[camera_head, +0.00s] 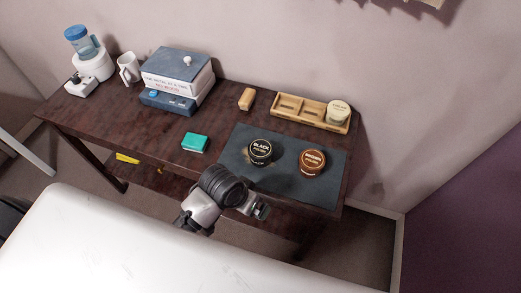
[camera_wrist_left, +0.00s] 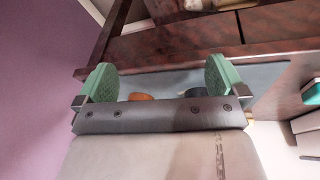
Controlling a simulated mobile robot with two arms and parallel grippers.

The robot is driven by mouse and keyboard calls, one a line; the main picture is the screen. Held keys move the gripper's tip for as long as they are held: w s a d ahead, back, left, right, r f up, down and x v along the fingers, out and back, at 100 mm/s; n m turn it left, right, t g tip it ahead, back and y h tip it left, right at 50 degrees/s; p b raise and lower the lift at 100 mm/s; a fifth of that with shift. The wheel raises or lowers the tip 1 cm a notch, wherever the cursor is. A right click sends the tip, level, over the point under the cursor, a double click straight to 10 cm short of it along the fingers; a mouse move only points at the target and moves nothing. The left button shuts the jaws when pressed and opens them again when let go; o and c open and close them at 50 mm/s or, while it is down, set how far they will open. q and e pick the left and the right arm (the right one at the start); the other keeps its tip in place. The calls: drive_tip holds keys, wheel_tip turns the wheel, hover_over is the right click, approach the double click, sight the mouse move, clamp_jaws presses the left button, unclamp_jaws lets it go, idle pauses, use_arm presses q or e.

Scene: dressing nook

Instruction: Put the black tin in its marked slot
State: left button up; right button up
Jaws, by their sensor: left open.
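The black tin (camera_head: 260,151), with a round lid lettered BLACK, lies flat on the dark mat (camera_head: 232,158). The wooden tray (camera_head: 296,116) stands behind the mat, with empty slots at its left and middle. A cream-lidded tin (camera_head: 338,111) sits at its right end. My left gripper (camera_head: 260,209) is open and empty, at the table's front edge and apart from the black tin. In the left wrist view, its green-padded fingers (camera_wrist_left: 160,78) are spread, with part of a dark tin (camera_wrist_left: 193,92) beyond the gripper body. My right gripper is not in view.
A brown-lidded tin (camera_head: 312,161) lies right of the black tin. A teal box (camera_head: 195,142) is left of the mat, and a wooden block (camera_head: 246,99) is left of the tray. A boxed stack (camera_head: 178,75), mug (camera_head: 128,69) and blue-topped bottle (camera_head: 83,42) stand at the back left.

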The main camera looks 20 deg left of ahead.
use_arm(q)
drive_tip(key=shift+m+g, duration=0.7)
drive_tip(key=shift+g, duration=0.1)
drive_tip(key=w+d+r, duration=0.1)
drive_tip(key=w, duration=0.2)
drive_tip(key=w+d+r, duration=0.1)
drive_tip(key=w, duration=0.2)
drive_tip(key=w+d+r, duration=0.1)
drive_tip(key=w+r, duration=0.1)
drive_tip(key=w, duration=0.1)
drive_tip(key=shift+d+r, duration=0.1)
wheel_tip(320, 180, up, 5)
drive_tip(key=n+g+y, duration=0.1)
drive_tip(key=y, duration=0.1)
hover_over(261, 148)
drive_tip(key=shift+w, duration=0.2)
drive_tip(key=shift+w+a+n+y, duration=0.2)
drive_tip(key=shift+n+y, duration=0.1)
wheel_tip(261, 148, down, 5)
drive_tip(key=shift+f, duration=0.1)
drive_tip(key=shift+s+d+f+p, duration=0.1)
drive_tip(key=shift+s+f+p, duration=0.1)
drive_tip(key=shift+f, duration=0.7)
drive_tip(key=shift+s+f+p, duration=0.1)
drive_tip(key=shift+f+p, duration=0.1)
drive_tip(key=shift+f, duration=0.65)
drive_tip(key=shift+s+d+f+p, duration=0.1)
drive_tip(key=shift+f+p, duration=0.1)
drive_tip(key=shift+f, duration=0.7)
drive_tip(key=c, duration=0.8)
